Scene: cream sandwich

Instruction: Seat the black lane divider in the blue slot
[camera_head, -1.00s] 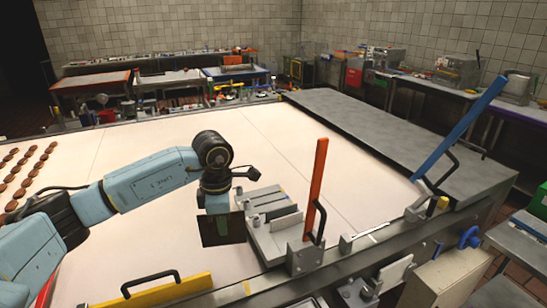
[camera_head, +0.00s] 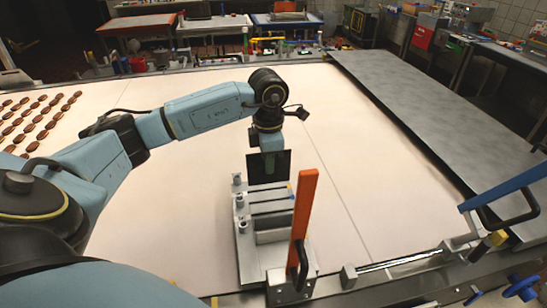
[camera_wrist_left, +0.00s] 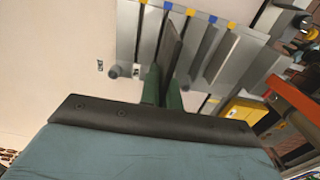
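My left gripper (camera_head: 268,150) is shut on the black lane divider (camera_head: 280,168), a thin dark plate, at the far end of the grey slotted fixture (camera_head: 248,255). In the left wrist view the divider (camera_wrist_left: 173,42) is nearly edge-on between the green fingers (camera_wrist_left: 163,88). The fixture (camera_wrist_left: 127,32) lies beyond it, with alternating yellow and blue tags along its edge. The divider's tip appears close to a blue tag (camera_wrist_left: 167,6) and a yellow tag (camera_wrist_left: 190,12). Its lower edge is hard to judge, so I cannot tell whether it touches the slot. My right gripper is out of view.
An upright orange lever (camera_head: 305,205) stands at the fixture's near right, and a blue lever (camera_head: 505,188) is farther right. Several brown cookies (camera_head: 35,120) lie at the left on the pale belt (camera_head: 390,180). A grey metal plate (camera_head: 425,120) runs along the right.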

